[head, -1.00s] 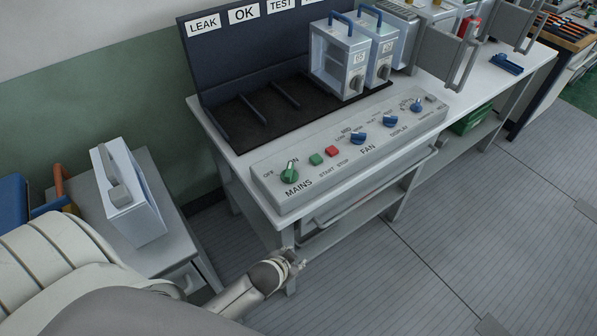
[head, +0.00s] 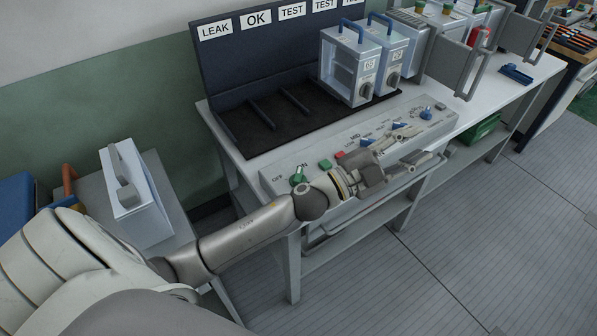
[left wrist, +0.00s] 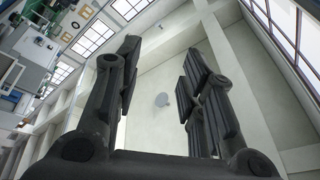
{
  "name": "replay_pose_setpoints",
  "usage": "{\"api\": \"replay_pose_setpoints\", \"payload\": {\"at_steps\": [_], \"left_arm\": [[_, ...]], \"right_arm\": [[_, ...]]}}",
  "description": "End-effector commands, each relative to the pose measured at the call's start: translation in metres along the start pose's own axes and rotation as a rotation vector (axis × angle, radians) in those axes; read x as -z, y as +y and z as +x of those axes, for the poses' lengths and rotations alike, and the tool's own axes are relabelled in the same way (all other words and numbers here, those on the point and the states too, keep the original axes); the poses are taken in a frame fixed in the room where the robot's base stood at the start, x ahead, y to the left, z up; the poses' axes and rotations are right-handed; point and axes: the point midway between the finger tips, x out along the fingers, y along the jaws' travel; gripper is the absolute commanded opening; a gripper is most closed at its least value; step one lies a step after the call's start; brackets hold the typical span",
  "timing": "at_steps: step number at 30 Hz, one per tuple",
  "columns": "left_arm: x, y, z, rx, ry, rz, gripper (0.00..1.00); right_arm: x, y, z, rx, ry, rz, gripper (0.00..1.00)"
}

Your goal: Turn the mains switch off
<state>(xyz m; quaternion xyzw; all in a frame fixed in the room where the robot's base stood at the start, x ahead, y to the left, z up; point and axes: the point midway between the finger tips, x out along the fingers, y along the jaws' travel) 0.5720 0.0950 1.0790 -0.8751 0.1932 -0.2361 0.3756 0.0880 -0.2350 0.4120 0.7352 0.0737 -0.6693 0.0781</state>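The mains switch (head: 298,179) is a green knob at the left end of the sloping grey control panel (head: 268,176). OFF and ON labels show above it, and my left arm hides the panel lettering below it. I cannot tell its exact setting. My left gripper (head: 420,145) is over the middle and right of the panel, well to the right of the knob. Its fingers are spread with nothing between them; in the left wrist view the open fingers (left wrist: 160,85) face upper walls and windows. My right gripper is not in view.
A green button (head: 325,164), a red button (head: 340,156) and blue knobs (head: 426,113) share the panel. Two handled boxes (head: 345,72) stand on the bench behind it. A box (head: 130,190) stands on a side table at left. A bench rail runs below the panel.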

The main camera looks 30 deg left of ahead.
Motion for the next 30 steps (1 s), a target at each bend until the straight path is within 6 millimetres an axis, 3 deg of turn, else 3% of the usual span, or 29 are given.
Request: {"api": "replay_pose_setpoints", "payload": {"at_steps": [3, 6, 11, 15, 19, 24, 27, 30], "left_arm": [[0.039, 0.011, 0.014, -0.136, 0.225, 0.160, 0.37], [0.059, 0.029, 0.014, -0.287, 0.379, 0.287, 0.37], [0.056, 0.060, -0.004, -0.588, 0.542, 0.490, 0.37], [0.020, 0.072, -0.032, -0.896, 0.582, 0.653, 0.37], [-0.032, 0.060, -0.065, -1.202, 0.522, 0.781, 0.37], [-0.101, 0.005, -0.113, -1.583, 0.308, 0.884, 0.37], [-0.128, -0.034, -0.138, -1.751, 0.155, 0.901, 0.37], [-0.143, -0.065, -0.157, -1.860, 0.031, 0.901, 0.37]], "right_arm": [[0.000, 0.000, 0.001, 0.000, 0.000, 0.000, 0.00], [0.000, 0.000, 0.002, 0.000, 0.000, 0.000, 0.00], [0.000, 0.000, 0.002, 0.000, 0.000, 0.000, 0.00], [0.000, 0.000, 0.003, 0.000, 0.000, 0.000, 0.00], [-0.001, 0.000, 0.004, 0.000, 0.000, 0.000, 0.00], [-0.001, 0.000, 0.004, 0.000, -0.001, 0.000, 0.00], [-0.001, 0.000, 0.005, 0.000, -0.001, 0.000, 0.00], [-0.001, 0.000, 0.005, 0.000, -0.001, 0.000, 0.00]]}}
